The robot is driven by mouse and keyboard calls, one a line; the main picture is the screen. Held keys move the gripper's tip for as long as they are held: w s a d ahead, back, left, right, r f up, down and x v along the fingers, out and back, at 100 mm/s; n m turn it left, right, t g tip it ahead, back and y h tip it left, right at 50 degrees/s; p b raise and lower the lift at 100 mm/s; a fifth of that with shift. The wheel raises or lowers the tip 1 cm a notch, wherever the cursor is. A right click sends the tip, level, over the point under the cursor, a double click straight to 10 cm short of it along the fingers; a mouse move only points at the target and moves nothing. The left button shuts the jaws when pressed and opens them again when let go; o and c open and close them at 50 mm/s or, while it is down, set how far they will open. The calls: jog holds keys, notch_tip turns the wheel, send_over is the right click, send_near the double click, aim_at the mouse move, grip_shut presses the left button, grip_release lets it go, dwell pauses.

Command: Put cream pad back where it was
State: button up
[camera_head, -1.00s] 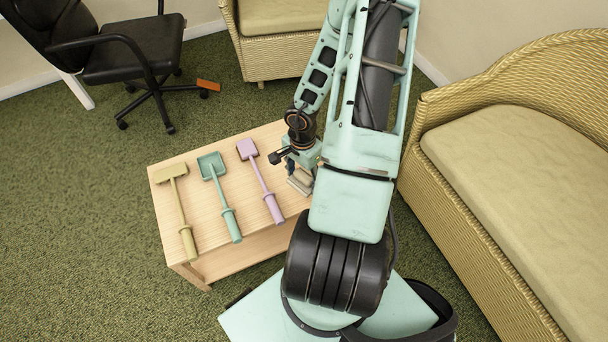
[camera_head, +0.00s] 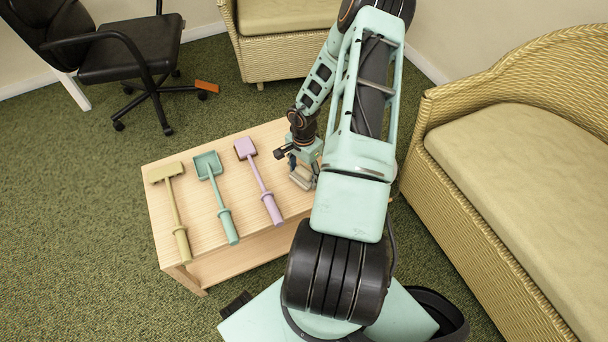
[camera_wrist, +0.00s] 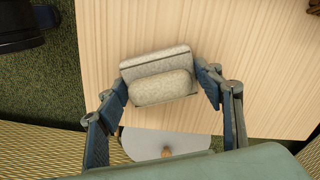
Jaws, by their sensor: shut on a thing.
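The cream pad (camera_wrist: 160,87) is a speckled, pale piece with a rounded front part against a flatter rectangular part. In the wrist view it sits between the two fingers of my gripper (camera_wrist: 161,82), which is shut on it. In the head view my gripper (camera_head: 303,170) is at the right end of the wooden table (camera_head: 216,238), and the pad (camera_head: 301,179) shows only partly below it. I cannot tell whether the pad touches the tabletop.
Olive (camera_head: 177,207), teal (camera_head: 219,196) and lilac (camera_head: 260,182) shovel-like tools lie side by side on the table, left of my gripper. A wicker sofa (camera_head: 520,180) stands at right, a wicker seat (camera_head: 280,50) behind, and a black office chair (camera_head: 130,55) at back left.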

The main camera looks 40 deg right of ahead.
aim_at(304, 170)
jog(key=o, duration=1.6)
jog(key=shift+c, duration=0.2)
notch_tip(304, 170, up, 12)
jog(key=p, duration=0.5)
